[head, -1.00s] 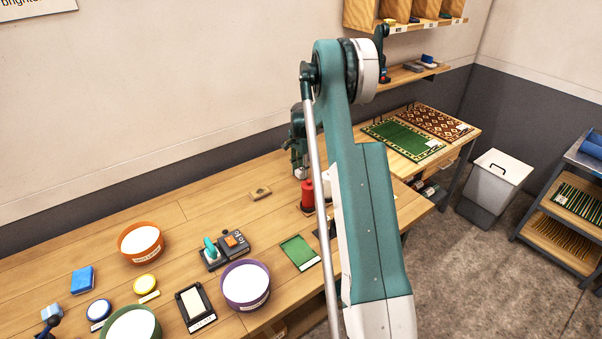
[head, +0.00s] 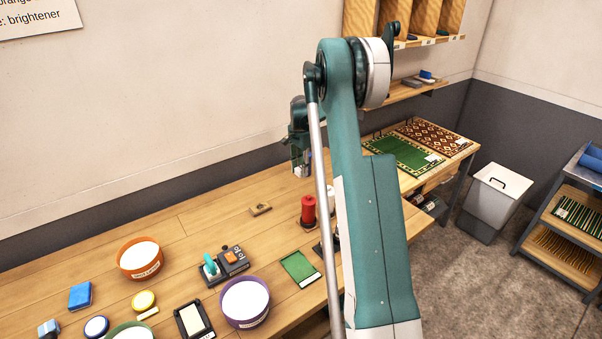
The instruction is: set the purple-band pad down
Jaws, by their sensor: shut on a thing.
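My gripper (head: 302,168) hangs over the back part of the long workbench, partly behind my own arm. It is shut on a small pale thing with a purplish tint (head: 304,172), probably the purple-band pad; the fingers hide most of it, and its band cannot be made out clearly. The held thing shows above and behind the red spool (head: 308,208) in the picture. I cannot tell whether it touches the bench (head: 190,220).
A small tan block (head: 260,209), a grey device with an orange button (head: 232,260), a green pad (head: 300,268), an orange tub (head: 140,272) and a purple tub (head: 231,316) stand on the bench. Rugs lie at right (head: 402,154). Bare wood lies left of my gripper.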

